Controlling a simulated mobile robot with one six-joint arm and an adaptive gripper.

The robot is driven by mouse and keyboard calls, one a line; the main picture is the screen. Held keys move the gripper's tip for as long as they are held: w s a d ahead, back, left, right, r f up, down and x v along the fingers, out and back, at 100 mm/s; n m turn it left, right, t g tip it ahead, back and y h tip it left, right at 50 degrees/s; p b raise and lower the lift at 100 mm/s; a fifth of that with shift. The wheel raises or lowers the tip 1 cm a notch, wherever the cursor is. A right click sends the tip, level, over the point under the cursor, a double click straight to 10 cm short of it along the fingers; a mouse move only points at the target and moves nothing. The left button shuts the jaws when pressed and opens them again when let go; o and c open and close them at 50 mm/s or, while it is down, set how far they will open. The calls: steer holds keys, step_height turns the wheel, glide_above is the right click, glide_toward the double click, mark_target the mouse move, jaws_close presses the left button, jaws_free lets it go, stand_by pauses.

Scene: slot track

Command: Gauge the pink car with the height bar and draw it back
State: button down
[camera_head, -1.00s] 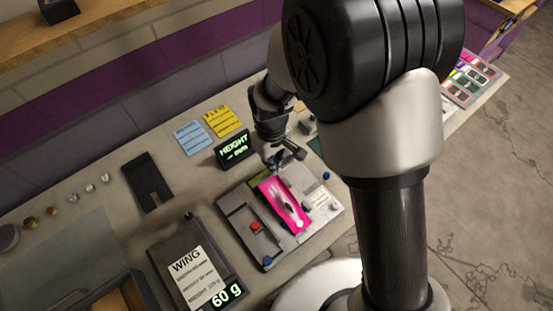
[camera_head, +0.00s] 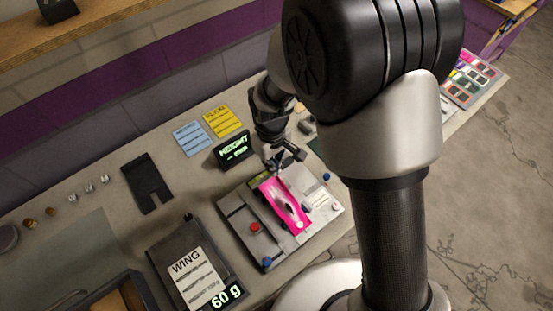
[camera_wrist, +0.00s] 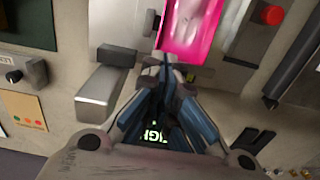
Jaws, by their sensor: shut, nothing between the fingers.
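The pink car (camera_head: 284,204) sits on a grey fixture plate (camera_head: 232,206) with its far end by my gripper (camera_head: 277,168). In the wrist view the car (camera_wrist: 190,28) is at the top, just beyond my fingertips (camera_wrist: 166,62). My fingers are shut and empty, at the car's near end; I cannot tell whether they touch it. A grey block with a dark end (camera_wrist: 104,88), which may be the height bar, is left of the fingers. The HEIGHT display (camera_head: 233,149) stands left of my gripper with a dash-like reading.
A scale reading 60 g (camera_head: 225,297) with a WING card is front left. A dark slotted plate (camera_head: 147,183) and blue and yellow cards (camera_head: 224,120) lie on the bench.

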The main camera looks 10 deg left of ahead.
steer(key=shift+r, duration=0.1)
step_height(320, 180, up, 8)
steer(key=p, duration=0.5)
steer(key=shift+p, duration=0.4)
stand_by(1.0)
steer(key=s+d+r+m+t+b, duration=0.25)
steer(key=d+r+m+b, duration=0.25)
steer(key=d+r, duration=0.75)
steer(key=s+d+r+m+t+b, duration=0.2)
steer(key=s+d+m, duration=0.3)
steer(key=s+d, duration=0.6)
steer(key=shift+s+d+b, duration=0.15)
steer(key=shift+s+b, duration=0.5)
steer(key=shift+b, duration=0.2)
